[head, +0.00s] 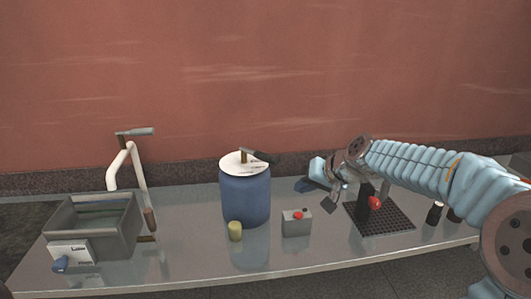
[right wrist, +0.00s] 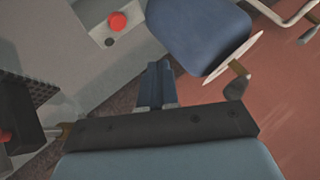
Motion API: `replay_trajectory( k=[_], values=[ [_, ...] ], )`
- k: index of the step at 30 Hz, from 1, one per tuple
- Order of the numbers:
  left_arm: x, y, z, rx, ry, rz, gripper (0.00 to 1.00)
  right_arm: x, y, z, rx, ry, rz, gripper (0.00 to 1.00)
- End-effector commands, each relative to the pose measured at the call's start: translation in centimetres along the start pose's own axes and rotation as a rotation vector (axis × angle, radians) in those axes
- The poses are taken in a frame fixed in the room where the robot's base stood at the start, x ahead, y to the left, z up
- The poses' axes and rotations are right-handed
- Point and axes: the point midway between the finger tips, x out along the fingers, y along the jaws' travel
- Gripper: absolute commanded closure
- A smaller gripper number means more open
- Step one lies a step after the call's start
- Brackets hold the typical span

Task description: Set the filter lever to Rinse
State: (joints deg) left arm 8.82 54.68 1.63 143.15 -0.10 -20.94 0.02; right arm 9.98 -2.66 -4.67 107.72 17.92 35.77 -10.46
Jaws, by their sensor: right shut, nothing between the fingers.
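The filter is a blue drum (head: 245,199) with a white labelled disc (head: 236,165) on top; the print is too small to read. Its lever (head: 262,157) has a dark grip pointing right and a little toward the front in the head view. In the right wrist view the drum (right wrist: 197,32), disc edge (right wrist: 243,52) and lever (right wrist: 237,85) show at upper right. My right gripper (head: 304,185) is shut and empty, to the right of the drum and apart from the lever. It also shows in the right wrist view (right wrist: 155,75). My left gripper is out of view.
A grey box with a red button (head: 296,222) and a yellow cylinder (head: 235,231) stand in front. A grey sink (head: 118,237) with a white tap (head: 138,166) is at left. A black grid mat (head: 395,221) with a red-knobbed post (head: 374,202) lies under my right arm.

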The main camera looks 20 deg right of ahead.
Motion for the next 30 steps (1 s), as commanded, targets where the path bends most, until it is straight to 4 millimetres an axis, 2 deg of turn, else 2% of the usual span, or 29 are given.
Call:
replay_trajectory(
  k=[11, 15, 17, 20, 23, 27, 30],
  values=[
    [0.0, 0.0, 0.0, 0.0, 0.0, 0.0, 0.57, 0.0, 0.0, 0.0, 0.0, 0.0, 0.0, 1.0],
    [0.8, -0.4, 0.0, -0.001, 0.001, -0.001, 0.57, 0.3, 0.2, 0.4, 0.051, 0.001, -0.021, 0.82],
    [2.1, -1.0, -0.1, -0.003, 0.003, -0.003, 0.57, 0.6, 0.4, 1.1, 0.151, 0.002, -0.065, 0.72],
    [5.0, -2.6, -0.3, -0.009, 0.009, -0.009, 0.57, 0.7, 0.2, 2.1, 0.429, 0.001, -0.203, 0.57],
    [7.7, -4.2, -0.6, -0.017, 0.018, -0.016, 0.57, -0.4, -0.4, 2.2, 0.738, -0.01, -0.394, 0.43],
    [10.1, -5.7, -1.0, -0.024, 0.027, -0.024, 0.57, -3.1, -1.3, 1.3, 1.06, -0.046, -0.654, 0.43],
    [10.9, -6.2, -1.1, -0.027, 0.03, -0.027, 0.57, -4.9, -1.6, 0.5, 1.185, -0.069, -0.779, 0.43]
  ],
)
